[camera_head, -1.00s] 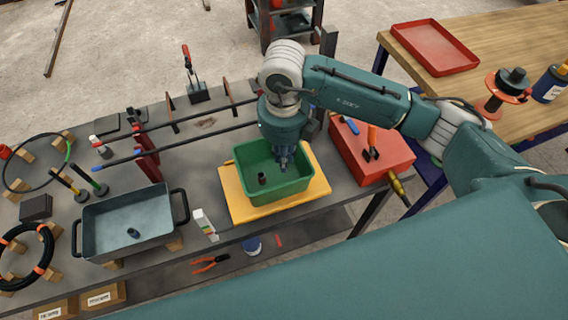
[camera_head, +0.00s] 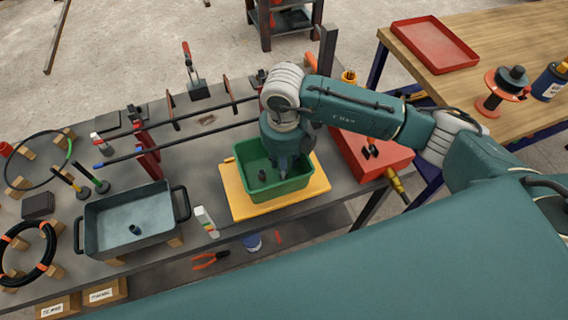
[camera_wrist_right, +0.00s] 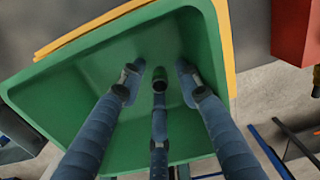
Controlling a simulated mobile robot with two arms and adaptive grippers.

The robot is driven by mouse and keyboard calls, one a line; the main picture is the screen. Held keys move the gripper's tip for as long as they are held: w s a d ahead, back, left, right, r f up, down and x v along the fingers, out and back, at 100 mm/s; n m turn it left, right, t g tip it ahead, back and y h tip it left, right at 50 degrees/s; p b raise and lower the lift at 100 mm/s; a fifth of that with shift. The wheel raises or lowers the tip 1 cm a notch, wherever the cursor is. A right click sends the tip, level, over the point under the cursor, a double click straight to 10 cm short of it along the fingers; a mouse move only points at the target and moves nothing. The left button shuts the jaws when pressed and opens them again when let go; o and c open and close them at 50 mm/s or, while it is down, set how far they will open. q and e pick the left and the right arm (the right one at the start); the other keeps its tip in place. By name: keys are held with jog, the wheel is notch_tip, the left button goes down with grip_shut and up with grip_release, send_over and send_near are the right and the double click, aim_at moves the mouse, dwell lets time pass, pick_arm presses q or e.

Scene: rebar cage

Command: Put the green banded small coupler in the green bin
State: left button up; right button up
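The green bin (camera_head: 244,187) stands on a yellow board on the bench, and it fills much of the right wrist view (camera_wrist_right: 60,95). A small dark coupler (camera_head: 262,175) is inside it, on the floor left of my right gripper (camera_head: 281,172). My right gripper reaches down into the bin. In the right wrist view its fingers (camera_wrist_right: 158,78) are spread apart with nothing held between them. A dark round end (camera_wrist_right: 159,72) shows at the middle finger's tip, perhaps the coupler. I cannot make out a green band. My left gripper is out of view.
A grey tray (camera_head: 100,240) at the left holds another small dark coupler (camera_head: 135,229). A red toolbox (camera_head: 380,167) is close right of the bin. Long bars (camera_head: 190,145) run behind it.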

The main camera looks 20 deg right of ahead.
jog(key=shift+r, duration=0.3)
notch_tip(320, 180, up, 12)
jog(key=b, duration=0.3)
jog(key=shift+f, duration=0.15)
dwell(0.3)
